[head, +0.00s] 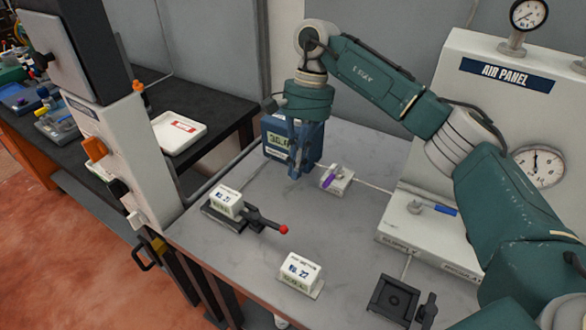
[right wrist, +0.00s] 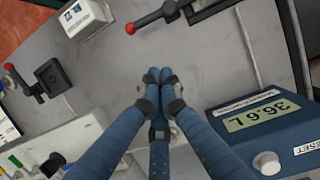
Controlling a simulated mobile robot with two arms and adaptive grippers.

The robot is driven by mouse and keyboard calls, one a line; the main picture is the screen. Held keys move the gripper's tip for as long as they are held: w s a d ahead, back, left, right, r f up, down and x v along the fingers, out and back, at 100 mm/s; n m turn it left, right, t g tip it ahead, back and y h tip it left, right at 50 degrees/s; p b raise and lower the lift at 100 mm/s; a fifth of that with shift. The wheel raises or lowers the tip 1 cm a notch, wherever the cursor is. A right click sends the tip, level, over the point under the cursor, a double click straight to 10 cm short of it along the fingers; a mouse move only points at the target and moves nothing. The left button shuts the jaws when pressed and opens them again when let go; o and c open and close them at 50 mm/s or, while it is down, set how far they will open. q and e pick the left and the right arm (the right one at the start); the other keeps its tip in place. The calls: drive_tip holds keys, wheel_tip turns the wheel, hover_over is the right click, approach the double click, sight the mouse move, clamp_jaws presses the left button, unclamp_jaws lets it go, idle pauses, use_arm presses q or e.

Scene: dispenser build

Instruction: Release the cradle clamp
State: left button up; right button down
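The cradle clamp (head: 240,219) is black with a lever ending in a red ball, on the grey bench left of centre. A white block marked No. 21 (head: 227,201) sits in it. The lever (right wrist: 155,16) and its red ball show at the top of the right wrist view, the cradle partly cut off. A second black cradle (head: 394,298) at the front right looks empty; it also shows in the right wrist view (right wrist: 52,77). My right gripper (head: 299,174) is beyond the clamp, apart from it. Its blue fingertips (right wrist: 159,76) are together with nothing visible between them.
A blue display box (head: 275,137) stands close beside my right gripper. A white block marked No. 22 (head: 299,271) stands near the front edge. A small fitting with a purple lever (head: 337,178) and the air panel (head: 430,229) are right. A white post (head: 140,160) rises left.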

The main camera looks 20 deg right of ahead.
sight(263, 221)
drive_tip(key=p+x, duration=0.2)
drive_tip(key=x, duration=0.5)
drive_tip(key=shift+s, duration=0.15)
drive_tip(key=s+a+p, duration=0.2)
drive_tip(key=a, duration=0.1)
drive_tip(key=shift+s+f, duration=0.15)
drive_tip(key=shift+f, duration=0.2)
use_arm(q)
drive_tip(key=r, duration=0.4)
drive_tip(key=shift+s+d+r, duration=0.25)
drive_tip(key=shift+r, duration=0.15)
use_arm(e)
drive_tip(key=shift+f, duration=0.15)
use_arm(q)
drive_tip(key=shift+w, duration=0.1)
drive_tip(key=shift+w+f, duration=0.1)
drive_tip(key=shift+w, duration=0.2)
